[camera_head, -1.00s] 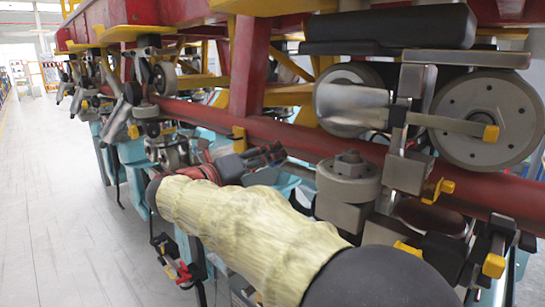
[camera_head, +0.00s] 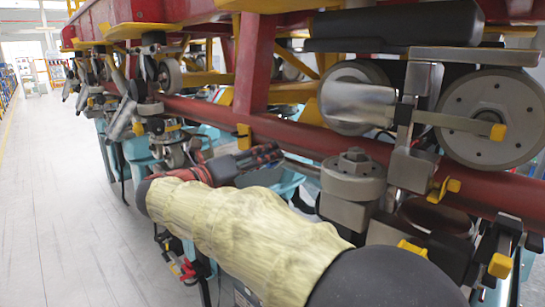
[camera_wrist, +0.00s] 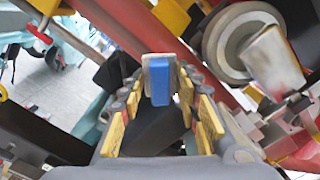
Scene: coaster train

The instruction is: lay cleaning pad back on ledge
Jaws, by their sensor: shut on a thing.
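The cleaning pad appears as a small blue block with a grey side (camera_wrist: 158,82), upright between the fingertips in the wrist view. My gripper (camera_wrist: 160,95) is shut on it, with yellow finger pads on either side. In the head view my gripper (camera_head: 262,158) is dark with red parts, in front of and below the red rail. The pad cannot be made out there. I cannot tell which surface is the ledge.
The red rail (camera_head: 305,137) runs across behind my gripper. A grey roller (camera_head: 352,180) and large wheels (camera_head: 490,115) stand to its right. Teal supports (camera_head: 285,182) lie close beneath. The aisle floor (camera_head: 60,200) at left is clear.

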